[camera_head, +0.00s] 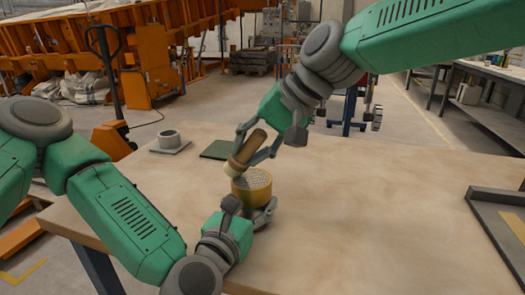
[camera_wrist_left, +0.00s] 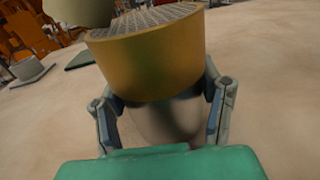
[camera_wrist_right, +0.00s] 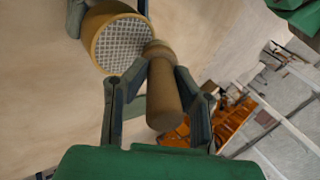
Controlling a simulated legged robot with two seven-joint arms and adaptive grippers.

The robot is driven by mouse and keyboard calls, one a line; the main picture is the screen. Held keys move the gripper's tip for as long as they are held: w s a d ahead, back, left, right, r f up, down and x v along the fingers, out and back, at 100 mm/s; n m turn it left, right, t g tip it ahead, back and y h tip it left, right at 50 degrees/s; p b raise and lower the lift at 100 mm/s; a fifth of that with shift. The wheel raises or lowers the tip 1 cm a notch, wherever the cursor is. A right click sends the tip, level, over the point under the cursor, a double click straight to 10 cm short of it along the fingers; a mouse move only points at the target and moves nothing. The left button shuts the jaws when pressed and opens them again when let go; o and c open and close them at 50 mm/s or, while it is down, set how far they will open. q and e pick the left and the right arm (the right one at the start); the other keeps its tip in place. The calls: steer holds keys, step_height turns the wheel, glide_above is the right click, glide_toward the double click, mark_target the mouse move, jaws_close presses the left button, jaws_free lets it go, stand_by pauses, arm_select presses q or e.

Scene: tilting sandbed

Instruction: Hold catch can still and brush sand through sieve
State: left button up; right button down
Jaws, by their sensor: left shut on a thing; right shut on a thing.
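The brass sieve (camera_head: 252,192), with its grey mesh facing up, sits on top of the grey catch can (camera_wrist_left: 165,122). The can is mostly hidden in the head view. My left gripper (camera_head: 250,213) is shut around the can, with one finger on each side in the left wrist view. My right gripper (camera_head: 256,150) is shut on the brown brush (camera_head: 247,147), which is tilted above the sieve. In the right wrist view the brush (camera_wrist_right: 163,95) has its far end over the edge of the sieve mesh (camera_wrist_right: 122,45). I cannot tell whether it touches the mesh.
A grey plate with a round ring (camera_head: 170,140) and a dark green pad (camera_head: 216,150) lie at the table's back left. A grey tray (camera_head: 482,215) is at the right edge. The table (camera_head: 370,210) between is clear.

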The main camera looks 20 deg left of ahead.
steer(key=shift+d+r, duration=0.15)
steer(key=shift+r, duration=3.8)
arm_select(q)
steer(key=o, duration=1.5)
